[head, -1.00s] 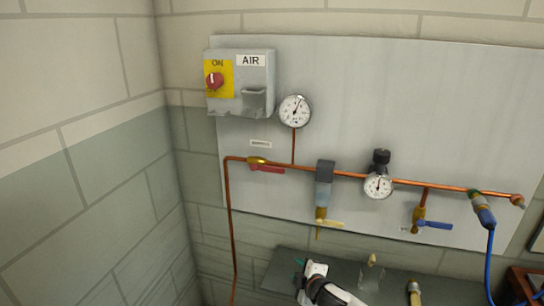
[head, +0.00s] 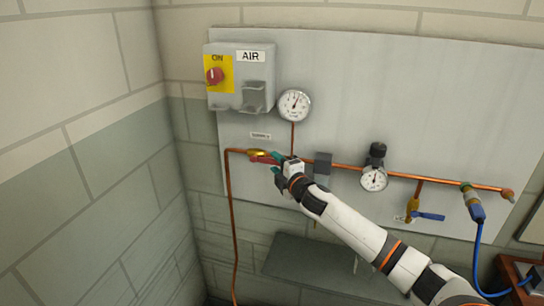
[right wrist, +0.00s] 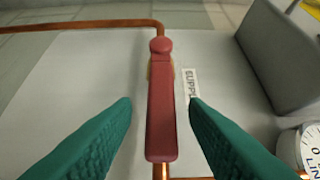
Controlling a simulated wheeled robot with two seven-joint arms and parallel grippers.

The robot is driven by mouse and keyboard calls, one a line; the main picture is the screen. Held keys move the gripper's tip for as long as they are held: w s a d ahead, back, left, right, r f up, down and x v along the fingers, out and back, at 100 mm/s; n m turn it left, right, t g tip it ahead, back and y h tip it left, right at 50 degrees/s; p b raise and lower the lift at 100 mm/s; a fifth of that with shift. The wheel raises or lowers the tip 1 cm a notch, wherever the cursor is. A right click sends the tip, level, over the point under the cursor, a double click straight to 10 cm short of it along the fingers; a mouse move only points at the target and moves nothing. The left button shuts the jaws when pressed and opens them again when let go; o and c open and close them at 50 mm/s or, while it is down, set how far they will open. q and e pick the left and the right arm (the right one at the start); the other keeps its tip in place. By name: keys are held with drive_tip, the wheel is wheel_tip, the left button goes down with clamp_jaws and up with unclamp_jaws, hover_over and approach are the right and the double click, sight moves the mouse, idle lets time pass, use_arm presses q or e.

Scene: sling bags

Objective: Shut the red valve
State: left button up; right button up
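The red valve handle (head: 262,158) lies along the copper pipe below the air box in the head view, on a brass valve body (head: 256,152). In the right wrist view the red handle (right wrist: 161,105) runs lengthwise along the pipe, between my fingers. My right gripper (head: 276,162) is at the handle in the head view. In the right wrist view its two green fingers (right wrist: 160,112) are open, one on each side of the handle, with a gap on both sides. My left gripper is not in view.
A grey air box (head: 240,77) with a red switch and a pressure gauge (head: 294,105) are above the pipe. A filter (head: 322,168), a regulator gauge (head: 374,178) and a blue-handled valve (head: 428,216) are to the right. A grey shelf (head: 305,262) is below.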

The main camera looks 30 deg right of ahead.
sight(276, 164)
drive_tip(key=shift+w+d, duration=0.1)
drive_tip(key=shift+w, duration=1.55)
drive_tip(key=shift+c, duration=0.2)
clamp_jaws()
